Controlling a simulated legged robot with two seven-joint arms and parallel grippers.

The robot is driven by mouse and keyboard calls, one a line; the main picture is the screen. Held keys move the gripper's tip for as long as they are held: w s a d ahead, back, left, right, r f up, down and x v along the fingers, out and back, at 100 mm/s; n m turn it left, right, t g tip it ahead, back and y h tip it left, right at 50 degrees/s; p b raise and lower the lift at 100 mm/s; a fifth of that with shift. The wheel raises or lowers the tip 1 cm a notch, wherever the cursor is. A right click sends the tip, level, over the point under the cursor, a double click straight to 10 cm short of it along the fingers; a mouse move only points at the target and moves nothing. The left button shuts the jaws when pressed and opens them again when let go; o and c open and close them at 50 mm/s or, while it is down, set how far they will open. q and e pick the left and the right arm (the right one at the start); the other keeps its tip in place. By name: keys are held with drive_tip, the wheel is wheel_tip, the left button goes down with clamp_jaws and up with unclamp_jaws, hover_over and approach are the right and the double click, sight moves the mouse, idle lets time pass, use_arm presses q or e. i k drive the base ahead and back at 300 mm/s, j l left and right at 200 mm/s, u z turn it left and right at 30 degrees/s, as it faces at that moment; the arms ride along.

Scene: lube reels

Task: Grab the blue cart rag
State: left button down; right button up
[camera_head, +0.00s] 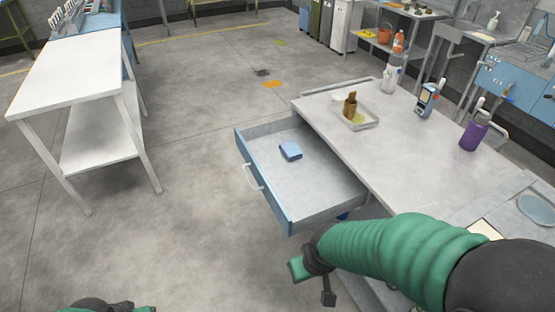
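The blue rag (290,151) is a small folded piece lying on the floor of the cart's open drawer (305,178), towards its far left part. The drawer is blue and is pulled out from the grey-topped cart (375,150). My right arm, in a green sleeve, comes in from the right. My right gripper (313,283) is outside the drawer, in front of and below its near corner, apart from the rag. Its fingers are not clear enough to tell open from shut. My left gripper (108,306) shows only in part at the bottom left edge, far from the rag.
On the cart top stand a metal tray (354,121) with a brown brush, a white bottle (389,78), a blue handheld device (427,98) and a purple cup (473,134). A white table (75,65) stands at the left. The floor between is clear.

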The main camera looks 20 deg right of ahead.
sight(293, 153)
drive_tip(key=i+j+z, duration=0.25)
drive_tip(key=i+z, duration=0.15)
drive_tip(key=i, duration=0.5)
drive_tip(key=i+j+z, duration=0.35)
drive_tip(key=i+j, duration=0.2)
drive_tip(key=i, duration=0.3)
drive_tip(key=i+j+z, duration=0.4)
drive_tip(key=i+j, duration=0.35)
